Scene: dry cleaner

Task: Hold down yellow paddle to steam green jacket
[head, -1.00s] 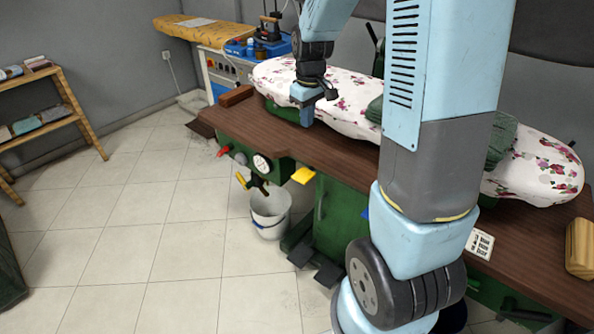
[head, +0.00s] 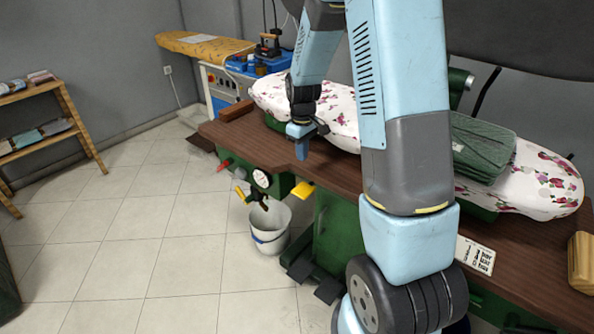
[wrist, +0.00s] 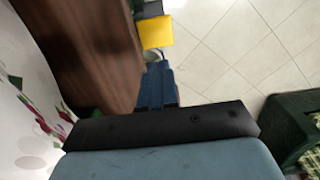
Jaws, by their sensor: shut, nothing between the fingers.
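The yellow paddle (head: 303,189) sticks out from the front edge of the brown press table, beside the pressure gauge. It also shows in the wrist view (wrist: 155,32), just beyond my fingertips. The green jacket (head: 482,147) lies folded on the floral-covered pressing board, partly hidden behind my arm. My gripper (head: 302,155) is shut and empty, pointing down above the table's front edge, a little higher in the picture than the paddle and apart from it. Its closed blue fingers (wrist: 157,85) show in the wrist view.
The floral pressing board (head: 545,180) runs along the back of the brown table (head: 340,180). A white bucket (head: 270,228) stands on the floor below the gauge (head: 261,178). A wooden block (head: 581,262) sits at the table's right end. The tiled floor at left is clear.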

